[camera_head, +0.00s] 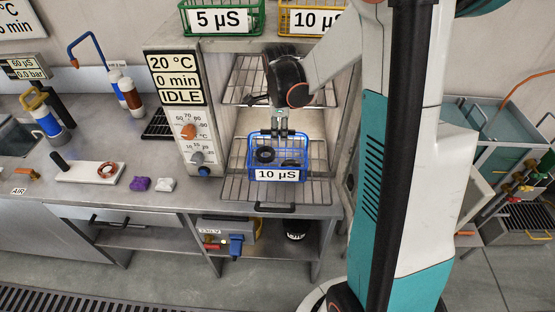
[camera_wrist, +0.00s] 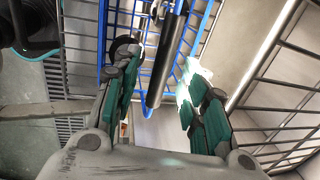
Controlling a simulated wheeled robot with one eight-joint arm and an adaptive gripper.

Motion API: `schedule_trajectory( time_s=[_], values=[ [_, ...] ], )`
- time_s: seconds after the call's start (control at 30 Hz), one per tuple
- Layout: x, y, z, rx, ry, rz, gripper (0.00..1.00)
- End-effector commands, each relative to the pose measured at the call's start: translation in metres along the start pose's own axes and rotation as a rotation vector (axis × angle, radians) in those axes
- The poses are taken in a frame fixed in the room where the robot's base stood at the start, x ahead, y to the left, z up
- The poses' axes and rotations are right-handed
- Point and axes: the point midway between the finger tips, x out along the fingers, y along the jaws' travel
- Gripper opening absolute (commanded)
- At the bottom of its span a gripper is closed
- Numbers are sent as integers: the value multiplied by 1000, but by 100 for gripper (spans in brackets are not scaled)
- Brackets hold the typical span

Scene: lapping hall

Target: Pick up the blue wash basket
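The blue wash basket (camera_head: 277,175) is a wire basket with a "10 µS" label. It stands upright on the wire rack of the open drying cabinet and holds dark round parts. Its blue wires also show in the wrist view (camera_wrist: 103,40). My gripper (camera_head: 281,124) is just above the basket, pointing down at its black handle. In the wrist view my gripper (camera_wrist: 162,75) has its two teal-padded fingers apart, with the black handle (camera_wrist: 167,60) between them. A gap shows on the handle's right side; contact on the left cannot be told.
A green basket (camera_head: 221,20) labelled "5 µS" and a yellow basket (camera_head: 312,20) labelled "10 µS" stand above on the cabinet top. The control panel (camera_head: 183,130) reads IDLE, left of the opening. An upper wire shelf (camera_head: 245,85) is close to my gripper. Cabinet walls limit sideways room.

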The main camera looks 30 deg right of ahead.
Motion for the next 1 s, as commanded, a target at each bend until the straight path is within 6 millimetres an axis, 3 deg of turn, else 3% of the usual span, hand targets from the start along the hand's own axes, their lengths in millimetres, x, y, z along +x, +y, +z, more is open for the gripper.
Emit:
schedule_trajectory(
  time_s=[0.17, 0.4, 0.43, 0.6, 1.0],
  values=[
    [27, -1, -1, 0, 0, 0, 40],
    [29, -1, -1, 0, 0, 0, 40],
    [29, -1, -1, 0, 0, 0, 37],
    [29, -1, -1, 0, 0, 0, 0],
    [28, -1, -1, 0, 0, -1, 0]
  ],
)
